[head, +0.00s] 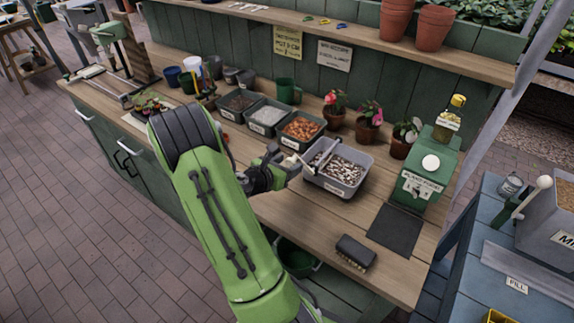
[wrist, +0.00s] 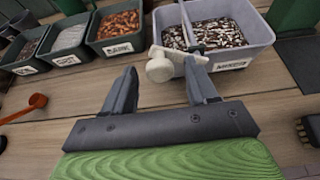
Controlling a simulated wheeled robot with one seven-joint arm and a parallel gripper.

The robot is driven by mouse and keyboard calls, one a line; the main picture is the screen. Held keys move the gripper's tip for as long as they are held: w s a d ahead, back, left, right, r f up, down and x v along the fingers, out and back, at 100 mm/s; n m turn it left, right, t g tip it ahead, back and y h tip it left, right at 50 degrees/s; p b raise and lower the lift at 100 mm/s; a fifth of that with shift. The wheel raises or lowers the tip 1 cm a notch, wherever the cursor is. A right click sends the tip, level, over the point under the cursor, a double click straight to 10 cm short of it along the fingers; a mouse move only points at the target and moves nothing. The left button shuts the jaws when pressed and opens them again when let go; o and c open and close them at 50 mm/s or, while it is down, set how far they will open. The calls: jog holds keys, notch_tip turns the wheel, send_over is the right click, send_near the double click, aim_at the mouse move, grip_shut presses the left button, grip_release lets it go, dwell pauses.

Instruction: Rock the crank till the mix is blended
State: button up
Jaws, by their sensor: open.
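A light-toned lever with a round cream knob (head: 543,182) stands at the right edge of the head view, beside a grey box (head: 553,222) whose label is cut off after "MI". My gripper (head: 285,165) is far to its left, over the wooden bench. The gripper is open beside a grey tub (head: 345,189) of dark and pale speckled mix. In the wrist view this handle shows between or just beyond the fingertips; contact is unclear.
Open bins (head: 302,127) stand left of the tub, with potted flowers (head: 369,121) behind. A green plant-food dispenser (head: 424,185) with a bottle on top and a brush (head: 355,252) are to the right. An orange scoop (wrist: 25,108) lies left of the gripper.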

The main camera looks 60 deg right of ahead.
jog(key=shift+d+f, duration=0.1)
jog(key=shift+d, duration=0.15)
grip_shut()
jog(key=shift+a+r+p, duration=0.1)
jog(key=shift+r+p, duration=0.15)
jog(key=shift+p, duration=0.05)
jog(key=shift+s+t, duration=0.2)
jog(key=shift+t, duration=0.1)
grip_release()
